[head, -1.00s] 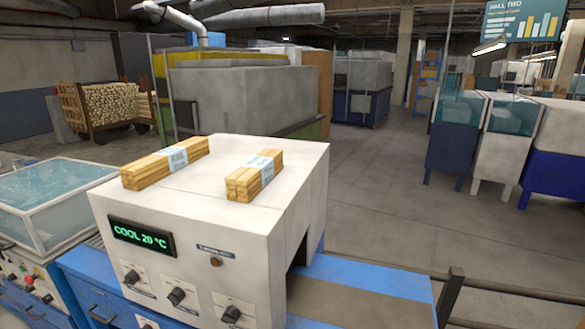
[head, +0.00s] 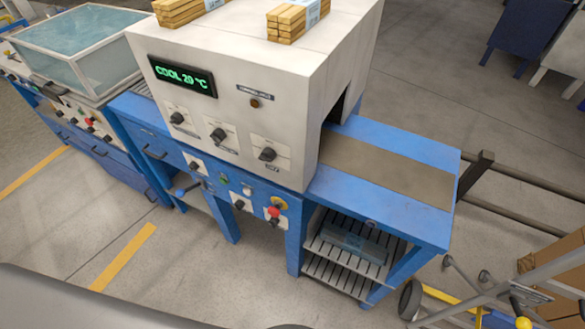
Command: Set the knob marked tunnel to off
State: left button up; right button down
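A white box-shaped machine (head: 240,60) stands on a blue frame, with a lit green display (head: 183,77) that starts with "COOL" and gives a temperature in °C. Three black knobs sit on its front: a left knob (head: 177,117), a middle knob (head: 218,134) and a right knob (head: 267,153). The blue panel below carries more black knobs, such as an upper one (head: 193,166) and a lower one (head: 239,204). The knob labels are too small to read, so I cannot tell which is marked tunnel. Neither of my grippers is in view.
A red button (head: 273,211) is on the blue panel. A belt (head: 385,170) leaves the machine's opening on the right. Wood bundles (head: 298,18) lie on top. A glass-covered unit (head: 80,45) stands at left. A trolley (head: 480,300) is at lower right. Floor in front is clear.

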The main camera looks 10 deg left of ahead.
aim_at(193, 166)
jog(key=u, duration=1.25)
jog(key=k, duration=0.55)
jog(key=u, duration=0.1)
jog(key=i, duration=0.95)
jog(key=z, duration=0.6)
